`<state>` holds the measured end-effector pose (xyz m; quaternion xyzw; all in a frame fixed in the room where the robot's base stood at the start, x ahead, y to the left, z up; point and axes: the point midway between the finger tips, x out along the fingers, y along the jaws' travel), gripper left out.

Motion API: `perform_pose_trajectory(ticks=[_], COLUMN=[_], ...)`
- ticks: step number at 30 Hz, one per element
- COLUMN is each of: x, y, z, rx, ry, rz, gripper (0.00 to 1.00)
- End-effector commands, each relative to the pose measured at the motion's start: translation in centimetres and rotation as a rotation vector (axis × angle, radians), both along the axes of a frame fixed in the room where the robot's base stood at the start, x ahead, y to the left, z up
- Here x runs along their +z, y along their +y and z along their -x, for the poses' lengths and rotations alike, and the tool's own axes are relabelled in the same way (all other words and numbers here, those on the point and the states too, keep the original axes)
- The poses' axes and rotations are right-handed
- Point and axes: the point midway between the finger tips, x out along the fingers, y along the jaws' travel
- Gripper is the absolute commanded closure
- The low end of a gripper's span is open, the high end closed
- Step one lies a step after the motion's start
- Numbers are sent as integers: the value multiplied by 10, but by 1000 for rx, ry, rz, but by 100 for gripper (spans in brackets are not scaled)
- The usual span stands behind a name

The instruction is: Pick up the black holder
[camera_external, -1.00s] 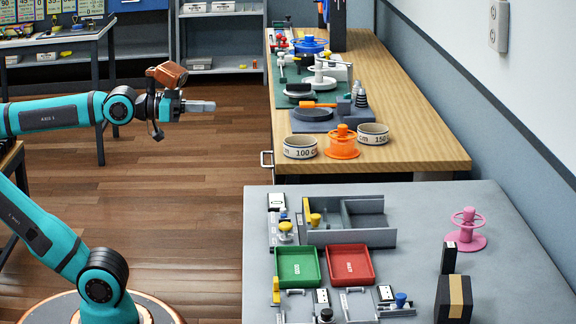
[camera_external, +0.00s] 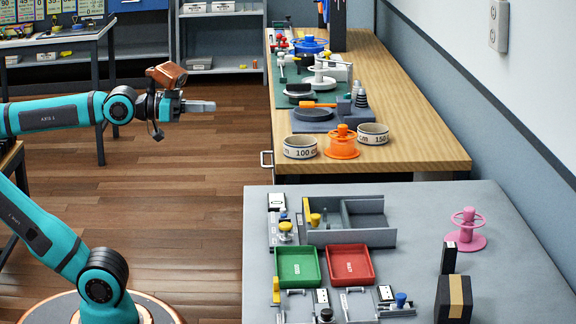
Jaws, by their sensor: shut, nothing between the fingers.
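My gripper (camera_external: 206,106) is shut and empty. It points right in the air over the wooden floor, left of both tables and touching nothing. Several black things could be the black holder, and I cannot tell which is meant. A slim upright black piece (camera_external: 448,259) with a white label stands on the grey table's right side. A black block with a tan band (camera_external: 454,299) stands just in front of it. A tall dark upright piece (camera_external: 338,27) stands at the far end of the wooden bench, cut off by the top edge.
The grey table (camera_external: 420,210) holds a green tray (camera_external: 297,266), a red tray (camera_external: 350,265), a grey divided box (camera_external: 365,238) and a pink spool (camera_external: 465,231). The wooden bench (camera_external: 425,150) carries an orange spool (camera_external: 342,143) and two tape rings. A wall bounds the right.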

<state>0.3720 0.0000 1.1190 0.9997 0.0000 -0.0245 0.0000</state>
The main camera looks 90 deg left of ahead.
Motion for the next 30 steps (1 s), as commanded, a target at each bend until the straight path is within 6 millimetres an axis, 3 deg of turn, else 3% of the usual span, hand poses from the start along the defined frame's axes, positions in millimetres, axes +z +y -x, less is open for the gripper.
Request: perform_pose_trajectory(ticks=[7, 15, 25, 30], x=[0, 0, 2, 17], y=[0, 0, 0, -5], z=[0, 0, -2, -24], rx=[0, 0, -1, -15], ry=[0, 0, 4, 56], rz=[0, 0, 1, 10], gripper=[100, 49, 47, 47])
